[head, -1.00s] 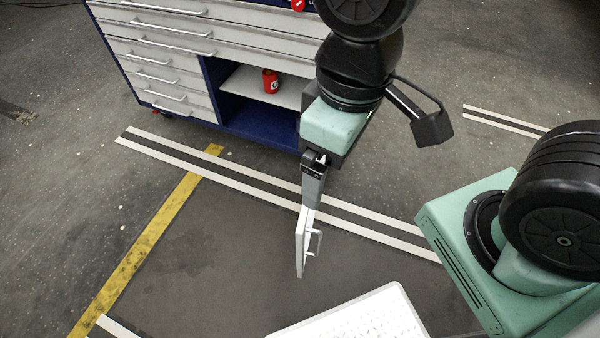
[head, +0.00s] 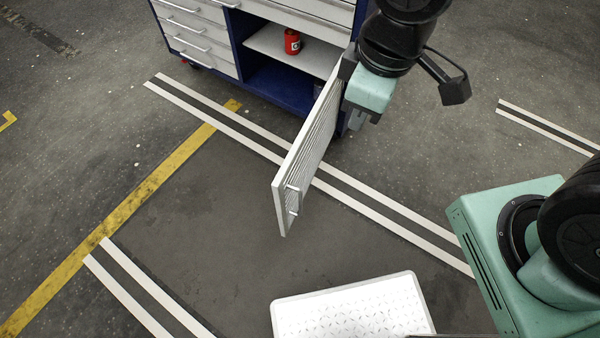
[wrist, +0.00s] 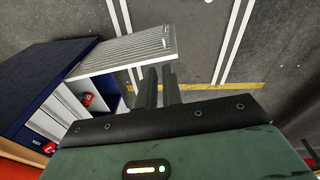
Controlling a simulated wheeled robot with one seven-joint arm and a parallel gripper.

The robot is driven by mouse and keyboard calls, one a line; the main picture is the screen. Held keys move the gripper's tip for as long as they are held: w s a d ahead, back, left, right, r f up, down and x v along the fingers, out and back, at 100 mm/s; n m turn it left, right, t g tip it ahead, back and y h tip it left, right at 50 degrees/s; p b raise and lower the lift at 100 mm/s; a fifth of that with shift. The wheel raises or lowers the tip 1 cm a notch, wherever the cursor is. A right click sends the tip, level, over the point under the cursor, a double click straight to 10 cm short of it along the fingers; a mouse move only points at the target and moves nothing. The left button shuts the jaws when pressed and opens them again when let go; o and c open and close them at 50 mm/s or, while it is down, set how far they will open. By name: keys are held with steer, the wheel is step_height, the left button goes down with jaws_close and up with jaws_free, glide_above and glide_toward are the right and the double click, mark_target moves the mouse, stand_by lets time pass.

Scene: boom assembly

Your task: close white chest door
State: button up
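The white chest door (head: 308,145) stands wide open, sticking out from the right side of the cabinet toward me. Its ribbed face and the handle (head: 292,200) near its free edge show in the head view. The door also shows in the wrist view (wrist: 125,54). My gripper (head: 356,122) is on the right of the door, near its hinged end, with the fingers pointing down and partly hidden. In the wrist view my two fingers (wrist: 160,86) are a narrow gap apart, with nothing seen between them, just beside the door. Whether they touch it I cannot tell.
The blue cabinet (head: 238,45) has white drawers on the left and an open compartment holding a red can (head: 292,41) on its shelf (head: 315,55). A white textured platform (head: 350,308) is at the front. The striped floor left of the door is clear.

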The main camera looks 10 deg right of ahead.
steer(key=w+f+n+b, duration=0.1)
steer(key=w+f+n, duration=0.1)
steer(key=w+f, duration=0.1)
steer(key=w+f+n+y+b, duration=0.1)
steer(key=w+f+n+b, duration=0.1)
steer(key=f, duration=0.4)
steer(key=w+d+f+n+b, duration=0.1)
steer(key=w+f+n, duration=0.2)
steer(key=w+f, duration=0.1)
steer(key=shift+w+f+n+t+y, duration=0.15)
steer(key=shift+f+n+t+y, duration=0.2)
steer(key=shift+f, duration=0.3)
jaws_close()
steer(key=n+g+y+b, duration=0.3)
steer(key=n+y+b, duration=0.2)
steer(key=n+b, duration=0.35)
glide_toward(281, 194)
step_height(281, 194, down, 4)
steer(key=s+p, duration=0.1)
steer(key=s, duration=0.2)
steer(key=shift+w+a+f+n+p, duration=0.15)
steer(key=shift+w+a+n+p, duration=0.2)
steer(key=shift+w+a, duration=0.95)
steer(key=shift+a, duration=0.1)
